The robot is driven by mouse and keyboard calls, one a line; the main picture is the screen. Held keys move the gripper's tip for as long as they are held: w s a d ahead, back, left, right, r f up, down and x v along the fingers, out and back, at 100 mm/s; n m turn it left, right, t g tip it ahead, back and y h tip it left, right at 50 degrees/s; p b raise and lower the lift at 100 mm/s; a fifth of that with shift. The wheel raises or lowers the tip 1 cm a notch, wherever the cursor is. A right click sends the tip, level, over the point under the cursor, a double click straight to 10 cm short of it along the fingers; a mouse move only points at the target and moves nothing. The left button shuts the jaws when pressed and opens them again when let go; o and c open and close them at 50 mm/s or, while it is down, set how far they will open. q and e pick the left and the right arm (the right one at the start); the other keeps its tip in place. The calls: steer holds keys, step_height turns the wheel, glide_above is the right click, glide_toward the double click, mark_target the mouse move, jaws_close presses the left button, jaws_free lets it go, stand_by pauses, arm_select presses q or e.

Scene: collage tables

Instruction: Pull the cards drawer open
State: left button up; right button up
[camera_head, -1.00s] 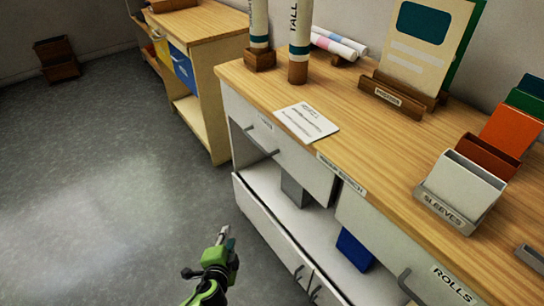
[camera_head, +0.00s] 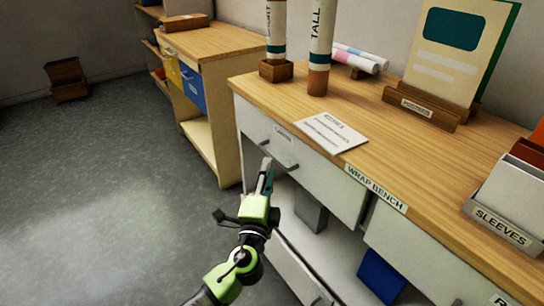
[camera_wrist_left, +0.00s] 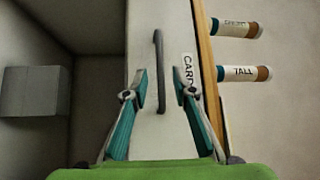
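The cards drawer (camera_head: 328,182) is the white drawer front under the left end of the wrap bench, and it looks shut. It has a grey bar handle (camera_head: 279,156) and a small label (camera_head: 284,134). In the left wrist view the drawer front (camera_wrist_left: 146,146), the handle (camera_wrist_left: 159,72) and the partly hidden "CARD" label (camera_wrist_left: 188,70) show close up. My left gripper (camera_head: 267,174) is open in front of the drawer. In the left wrist view its fingertips (camera_wrist_left: 159,80) stand on either side of the handle, with gaps visible on both sides. My right gripper is not in view.
The wooden bench top (camera_head: 400,160) carries a card sheet (camera_head: 331,131), upright tubes (camera_head: 320,50) and a sleeves holder (camera_head: 505,205). An open shelf below holds a grey box (camera_head: 310,212) and a blue box (camera_head: 381,277).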

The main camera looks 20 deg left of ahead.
mark_target(272, 156)
arm_select(q)
steer(key=w, duration=0.5)
steer(key=shift+w+a+r, duration=0.35)
steer(key=shift+a, duration=0.05)
jaws_close()
